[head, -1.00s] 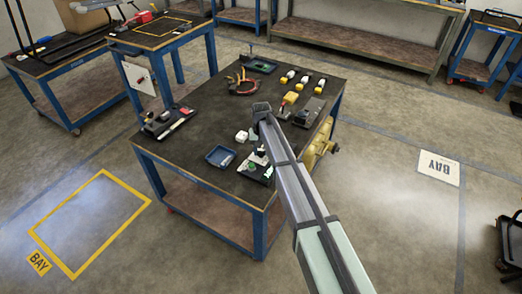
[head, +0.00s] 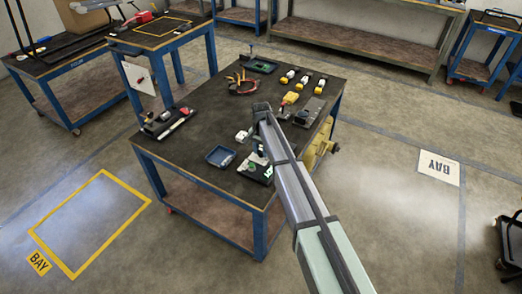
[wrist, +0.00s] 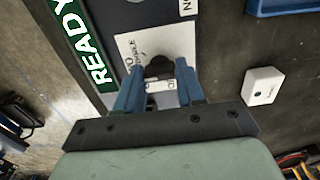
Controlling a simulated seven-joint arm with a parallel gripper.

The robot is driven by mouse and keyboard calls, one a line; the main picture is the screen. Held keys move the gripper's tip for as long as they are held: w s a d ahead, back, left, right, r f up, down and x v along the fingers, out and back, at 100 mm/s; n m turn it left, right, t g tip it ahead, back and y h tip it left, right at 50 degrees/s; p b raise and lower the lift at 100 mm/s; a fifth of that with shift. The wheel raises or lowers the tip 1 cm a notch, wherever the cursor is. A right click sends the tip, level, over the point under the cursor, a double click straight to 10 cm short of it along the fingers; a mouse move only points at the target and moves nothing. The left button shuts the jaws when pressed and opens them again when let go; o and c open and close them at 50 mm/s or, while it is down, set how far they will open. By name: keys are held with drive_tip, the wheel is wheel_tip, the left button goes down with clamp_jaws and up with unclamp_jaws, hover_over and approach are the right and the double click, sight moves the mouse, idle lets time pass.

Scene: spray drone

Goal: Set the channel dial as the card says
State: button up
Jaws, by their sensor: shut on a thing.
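In the wrist view, my gripper (wrist: 158,68) has its two blue fingers closed on the dial (wrist: 158,68), a dark round knob. A small white label with dark marks shows between the fingers. The dial stands on a white plate (wrist: 130,45) with partly hidden print. The plate is on a dark panel (wrist: 140,16) with a green "READY" strip (wrist: 84,45) at its left. In the head view, the panel (head: 256,172) lies near the front edge of the table, and my arm hides part of it. No readable channel card or dial setting shows.
A white block (wrist: 262,86) lies right of the panel. A blue tray (head: 219,156) is left of the panel on the dark table (head: 195,150). Yellow-and-white items, pliers and a grey device (head: 309,112) stand farther back. The table middle is mostly clear.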

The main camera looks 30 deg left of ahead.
sight(261, 151)
idle(0.4)
drive_tip(key=o, duration=1)
drive_tip(key=shift+o, duration=0.2)
wheel_tip(261, 151, up, 14)
